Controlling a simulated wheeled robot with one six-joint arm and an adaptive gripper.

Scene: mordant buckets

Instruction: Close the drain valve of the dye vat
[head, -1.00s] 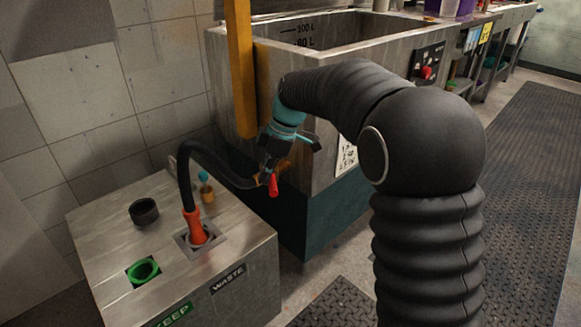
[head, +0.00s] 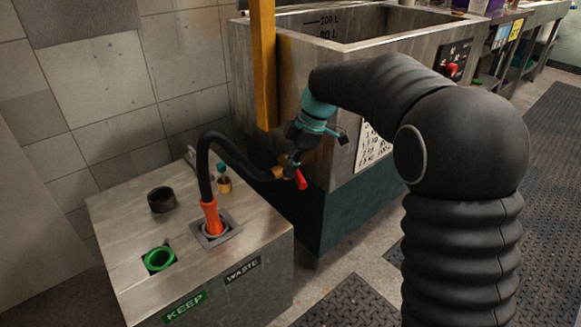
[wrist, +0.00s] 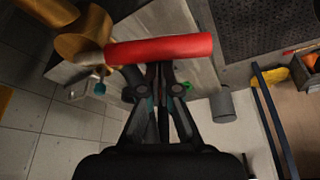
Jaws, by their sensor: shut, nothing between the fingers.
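The dye vat (head: 285,90) is a steel tank with a dark teal base. Its brass drain valve (wrist: 88,32) is low on the side, with a red lever (head: 301,180). In the head view the lever slants down to the right. In the wrist view the lever (wrist: 165,48) lies crosswise just beyond my fingertips. My gripper (wrist: 160,68) is shut and empty, its tips at the lever's edge; I cannot tell whether they touch it. In the head view my gripper (head: 293,160) partly hides the valve. A black hose (head: 228,150) runs from the valve to an orange connector (head: 212,216).
The orange connector stands in the WASTE socket of a steel box (head: 130,235); the green KEEP socket (head: 159,259) is empty. A black ring (head: 161,199) and small teal-topped fitting (head: 223,178) are on the box. A yellow post (head: 263,65) rises close to my wrist.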

